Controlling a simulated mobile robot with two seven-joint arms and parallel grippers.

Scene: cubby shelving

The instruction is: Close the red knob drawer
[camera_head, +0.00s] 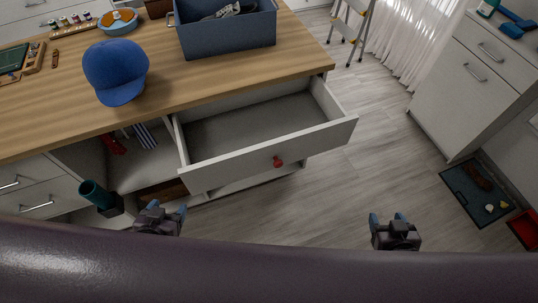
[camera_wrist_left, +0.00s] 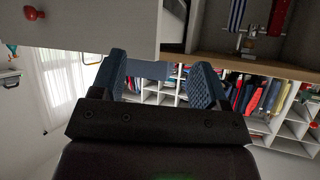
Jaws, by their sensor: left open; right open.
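The white drawer (camera_head: 318,138) with the red knob (camera_head: 278,162) is pulled out from under the wooden counter and looks empty inside. The red knob also shows at the top left of the left wrist view (camera_wrist_left: 34,13), on the white drawer front (camera_wrist_left: 90,28). My left gripper (camera_head: 162,212) is open and empty, below and left of the drawer front. Its blue fingertips show in the left wrist view (camera_wrist_left: 163,72), apart from the drawer front. My right gripper (camera_head: 388,220) is open and empty, to the right of the drawer and apart from it.
A blue cap (camera_head: 116,72) and a blue-grey bin (camera_head: 228,38) are on the wooden counter (camera_head: 160,92). An open cubby (camera_head: 140,172) with striped and red items lies left of the drawer. A dark teal cup-like object (camera_head: 95,194) is near my left gripper.

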